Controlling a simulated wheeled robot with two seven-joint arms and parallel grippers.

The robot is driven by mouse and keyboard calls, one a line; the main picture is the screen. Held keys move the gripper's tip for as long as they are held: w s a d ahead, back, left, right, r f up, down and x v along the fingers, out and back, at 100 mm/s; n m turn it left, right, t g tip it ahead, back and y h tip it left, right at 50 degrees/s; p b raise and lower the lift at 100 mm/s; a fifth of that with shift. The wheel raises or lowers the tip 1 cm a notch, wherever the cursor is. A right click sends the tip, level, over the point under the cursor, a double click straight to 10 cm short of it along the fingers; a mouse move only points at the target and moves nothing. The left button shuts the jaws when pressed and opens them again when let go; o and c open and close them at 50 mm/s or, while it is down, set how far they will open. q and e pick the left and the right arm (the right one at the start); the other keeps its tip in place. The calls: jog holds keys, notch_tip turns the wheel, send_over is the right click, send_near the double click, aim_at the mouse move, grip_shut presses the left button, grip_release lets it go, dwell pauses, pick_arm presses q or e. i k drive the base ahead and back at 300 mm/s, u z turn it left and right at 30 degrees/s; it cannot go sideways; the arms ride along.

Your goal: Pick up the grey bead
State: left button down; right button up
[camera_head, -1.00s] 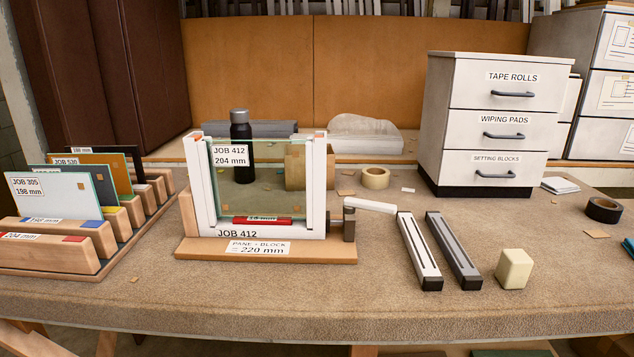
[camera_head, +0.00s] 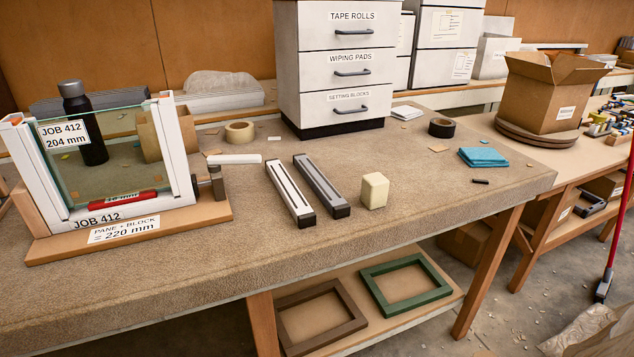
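The grey bead (camera_head: 322,184) is a long dark-grey bar with a slot along its top and a black end. It lies flat on the bench, angled away from me, with nothing on it. A similar white bead (camera_head: 290,190) lies just to its left, nearly parallel, with a narrow gap between them. Neither of my grippers shows in the head view.
A cream block (camera_head: 374,191) stands close to the right of the grey bead. A white drawer unit (camera_head: 345,112) stands behind. The frame with the glass pane (camera_head: 110,165) is at left. The bench front right of the cream block is clear, with a blue cloth (camera_head: 483,157) beyond.

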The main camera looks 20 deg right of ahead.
aim_at(338, 207)
jog(key=u, duration=1.3)
jog(key=k, duration=0.65)
jog(key=z, duration=1.25)
jog(key=i, duration=0.5)
